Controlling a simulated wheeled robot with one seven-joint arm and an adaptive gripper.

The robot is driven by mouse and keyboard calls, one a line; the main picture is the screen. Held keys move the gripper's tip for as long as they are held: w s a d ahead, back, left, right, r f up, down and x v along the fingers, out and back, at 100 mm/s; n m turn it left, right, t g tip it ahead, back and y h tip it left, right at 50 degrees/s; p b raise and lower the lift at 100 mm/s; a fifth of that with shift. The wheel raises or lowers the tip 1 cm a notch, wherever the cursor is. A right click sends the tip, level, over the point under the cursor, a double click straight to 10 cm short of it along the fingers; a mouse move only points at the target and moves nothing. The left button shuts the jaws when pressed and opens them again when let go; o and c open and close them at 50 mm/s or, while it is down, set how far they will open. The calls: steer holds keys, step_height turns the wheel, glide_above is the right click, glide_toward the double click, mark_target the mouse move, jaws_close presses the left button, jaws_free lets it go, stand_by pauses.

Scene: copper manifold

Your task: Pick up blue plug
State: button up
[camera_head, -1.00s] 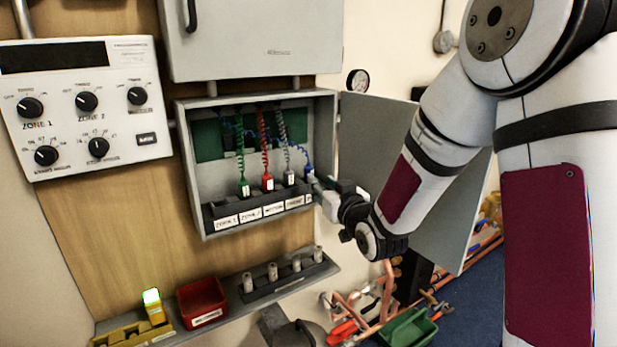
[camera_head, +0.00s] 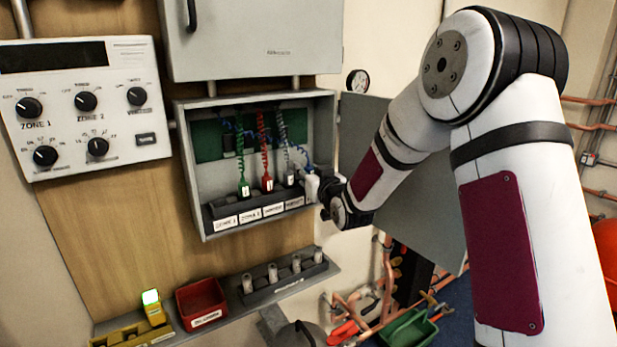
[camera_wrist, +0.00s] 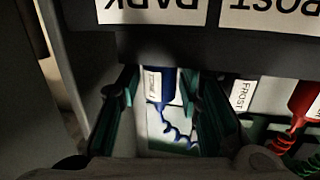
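The blue plug (camera_wrist: 169,85) stands in the rightmost slot of the plug rack (camera_head: 230,210), inside the open wall box. In the wrist view it has a white tag and a coiled blue cord (camera_wrist: 170,132). My gripper (camera_wrist: 163,100) is open, with one finger on each side of the blue plug and a visible gap to each. In the head view my gripper (camera_head: 313,186) reaches the right end of the rack and hides most of the blue plug.
A grey plug tagged FROST (camera_wrist: 241,95) is close beside my finger, with a red plug (camera_wrist: 306,98) beyond it. A green plug (camera_head: 244,188) stands at the rack's left. The box's open door (camera_head: 415,190) is behind my arm. A shelf with grey posts (camera_head: 285,285) lies below.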

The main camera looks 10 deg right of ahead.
mark_target(309, 168)
jaws_close()
steer(key=shift+r, duration=0.5)
steer(key=r, duration=0.2)
steer(key=shift+s+r, duration=0.35)
steer(key=shift+r, duration=0.05)
steer(key=s+a+r, duration=0.1)
steer(key=s, duration=1.4)
steer(key=shift+s+a, duration=0.15)
steer(key=shift+a, duration=0.25)
steer(key=shift+r, duration=0.1)
